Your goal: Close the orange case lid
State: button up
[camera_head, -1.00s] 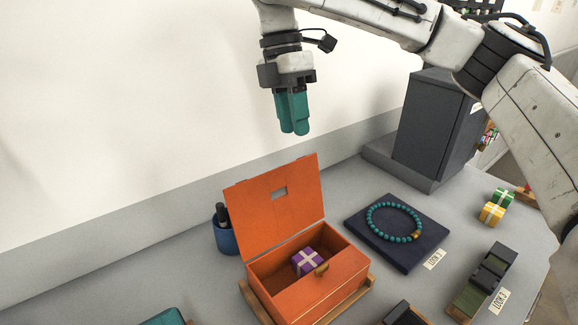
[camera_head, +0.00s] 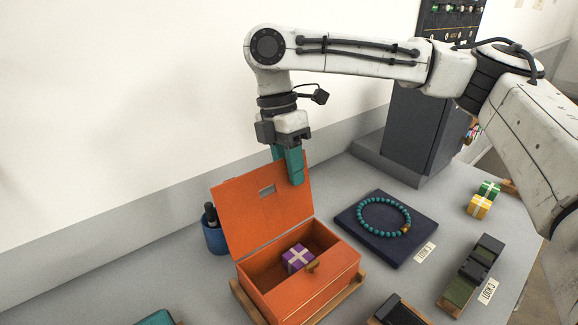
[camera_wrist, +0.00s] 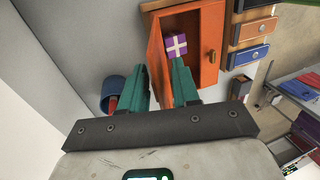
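The orange case (camera_head: 318,288) stands on a wooden base on the grey counter, with its orange lid (camera_head: 238,212) raised and leaning back. A purple gift box (camera_head: 298,258) with a pale ribbon lies inside. My gripper (camera_head: 287,165) points down at the lid's upper right edge. In the wrist view its two teal fingers (camera_wrist: 161,68) are apart, and the lid (camera_wrist: 155,52) shows edge-on between them. One finger is on the inner side of the lid and the other is behind it. I cannot tell whether either finger touches it.
A blue cup (camera_head: 214,237) with a dark item stands behind the case at left. A dark pad (camera_head: 372,246) with a teal bead bracelet (camera_head: 385,233) lies to the right. A dark grey cabinet (camera_head: 420,130) stands at the back right. Dark-green items and small gift boxes (camera_head: 480,206) lie farther right.

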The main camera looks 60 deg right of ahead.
grip_shut()
dwell(1.3)
